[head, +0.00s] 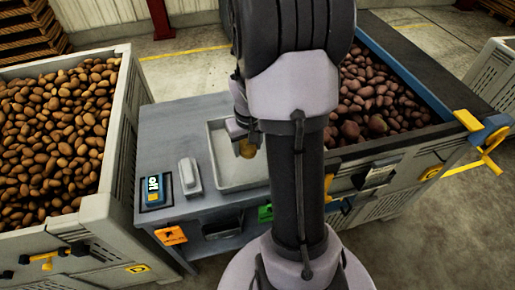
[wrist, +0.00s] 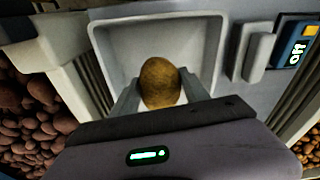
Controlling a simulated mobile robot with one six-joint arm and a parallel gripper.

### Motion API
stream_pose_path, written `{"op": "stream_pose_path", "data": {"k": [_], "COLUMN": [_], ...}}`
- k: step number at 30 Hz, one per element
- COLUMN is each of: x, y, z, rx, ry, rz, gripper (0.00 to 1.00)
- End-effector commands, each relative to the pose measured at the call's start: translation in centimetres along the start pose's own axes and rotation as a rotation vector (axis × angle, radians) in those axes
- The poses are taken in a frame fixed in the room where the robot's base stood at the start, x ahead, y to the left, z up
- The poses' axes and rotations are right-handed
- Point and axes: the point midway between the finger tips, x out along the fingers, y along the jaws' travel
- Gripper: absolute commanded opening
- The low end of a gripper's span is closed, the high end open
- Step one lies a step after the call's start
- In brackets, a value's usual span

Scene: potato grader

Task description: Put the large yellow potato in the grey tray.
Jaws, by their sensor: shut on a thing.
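The large yellow potato (wrist: 160,83) is held between the two fingers of my gripper (wrist: 160,92) in the wrist view. In the head view the potato (head: 247,149) shows just below my gripper (head: 243,140), partly hidden by my arm. The grey tray (head: 222,160) lies on the grey table, and my arm hides its right part. In the wrist view the tray (wrist: 112,42) opens behind and around the potato, and its visible floor is empty. The potato appears over the tray; I cannot tell how high.
On the table (head: 165,118), left of the tray, are a pale grey block (head: 190,177) and a blue device with a display (head: 155,190). A crate of brown potatoes (head: 122,120) stands at left. A crate of reddish potatoes (head: 405,140) stands at right behind my arm.

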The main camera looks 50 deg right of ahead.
Motion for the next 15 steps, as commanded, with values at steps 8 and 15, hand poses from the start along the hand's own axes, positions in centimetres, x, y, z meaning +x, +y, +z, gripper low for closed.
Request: {"op": "stream_pose_path", "data": {"k": [8, 15], "x": [6.0, 9.1], "y": [0.0, -0.1], "z": [0.8, 1.2], "rx": [0.0, 0.0], "ry": [-0.003, -0.001], "rz": [0.0, 0.0], "gripper": [0.06, 0.06]}}
